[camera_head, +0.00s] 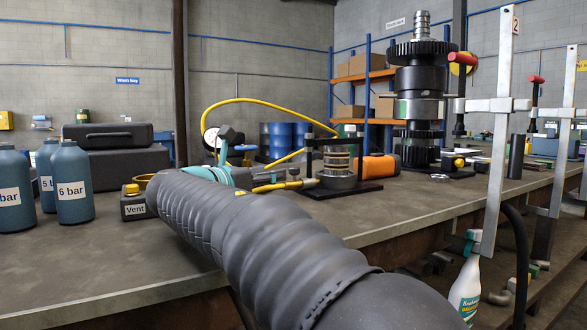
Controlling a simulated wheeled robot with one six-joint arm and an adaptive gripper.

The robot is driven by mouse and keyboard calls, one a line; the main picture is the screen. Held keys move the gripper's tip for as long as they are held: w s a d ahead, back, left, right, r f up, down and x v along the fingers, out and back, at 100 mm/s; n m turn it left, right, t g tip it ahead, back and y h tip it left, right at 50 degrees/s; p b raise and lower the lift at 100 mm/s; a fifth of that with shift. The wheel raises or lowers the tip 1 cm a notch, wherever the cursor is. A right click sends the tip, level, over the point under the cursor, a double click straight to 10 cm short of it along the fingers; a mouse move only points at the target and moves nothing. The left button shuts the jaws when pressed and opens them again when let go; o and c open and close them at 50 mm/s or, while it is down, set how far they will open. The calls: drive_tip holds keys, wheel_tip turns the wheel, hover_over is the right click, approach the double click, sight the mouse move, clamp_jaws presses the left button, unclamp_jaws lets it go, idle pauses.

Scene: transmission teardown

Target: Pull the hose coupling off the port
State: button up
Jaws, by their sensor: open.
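The yellow hose (262,102) loops over from behind the gauge (211,139), and a yellow length ends low at the hose coupling (293,184). The coupling appears seated on the port (310,182) at the left of a small dark fixture with a round metal body (337,181). My arm's ribbed dark sleeve crosses the foreground.
Blue bottles (73,185) and a Vent container (134,205) stand left. A black case (115,160) and an orange cylinder (377,168) are behind. A tall gear stack (419,100) and clamps (497,130) stand right. The bench's front middle (420,205) is clear.

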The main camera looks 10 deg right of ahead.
sight(291, 169)
drive_tip(key=x, duration=1)
drive_tip(key=shift+a, duration=0.1)
clamp_jaws()
